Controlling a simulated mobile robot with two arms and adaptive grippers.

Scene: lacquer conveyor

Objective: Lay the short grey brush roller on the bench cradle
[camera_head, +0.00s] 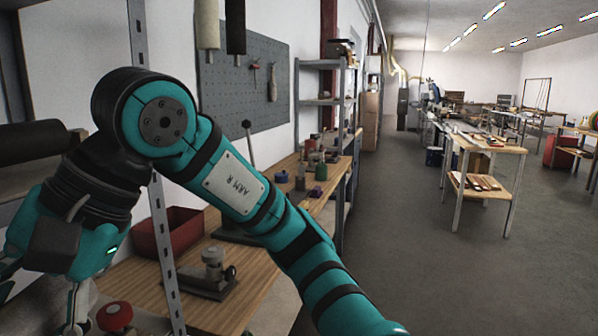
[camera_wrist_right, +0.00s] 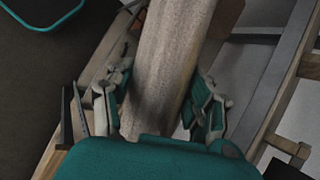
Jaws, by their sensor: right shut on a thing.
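My right gripper (camera_wrist_right: 163,100) is shut on a grey, fibrous-looking roller (camera_wrist_right: 168,60) in the right wrist view. The roller runs lengthwise between the two fingers and out of the top of the picture, so its far end is hidden. It looks like the short grey brush roller. In the head view my right arm reaches across to the lower left, its wrist beside the upright of a metal rack; the held roller cannot be made out there. I cannot pick out the bench cradle for sure in either view. My left gripper is not in view.
A wooden bench (camera_head: 262,262) carries a red bin (camera_head: 168,232), a small metal fixture (camera_head: 212,268) and a red knob (camera_head: 115,317). A perforated rack upright (camera_head: 160,225) stands close to my arm. A dark roller (camera_head: 30,142) lies at the left.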

